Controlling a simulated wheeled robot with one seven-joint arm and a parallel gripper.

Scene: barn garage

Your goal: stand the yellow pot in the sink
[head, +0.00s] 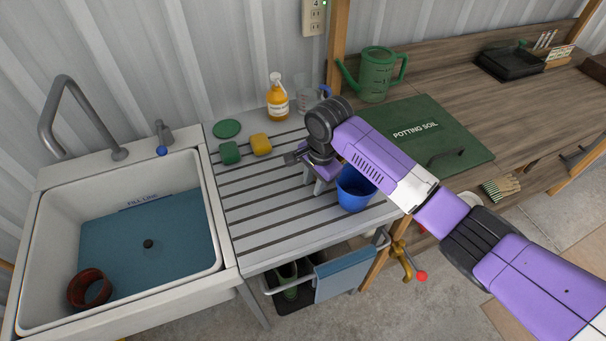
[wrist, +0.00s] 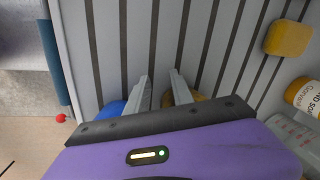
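The white sink (head: 213,215) is at the left in the head view, with a blue-grey bottom and a reddish-brown pot (head: 90,289) in its near left corner. My gripper (head: 318,183) is over the slatted drainboard right of the sink, pointing down. In the wrist view the fingers (wrist: 159,80) are apart with bare slats between their tips. A yellow-brown rounded thing (wrist: 198,98), perhaps the yellow pot, shows beside the right finger, mostly hidden by my gripper. No yellow pot is clear in the head view. A blue pot (head: 354,190) stands beside my gripper.
A green sponge (head: 229,153), yellow sponge (head: 261,145), soap bottle (head: 277,98) and clear jug (head: 306,98) stand along the drainboard's back. The tap (head: 65,105) arches over the sink's back left.

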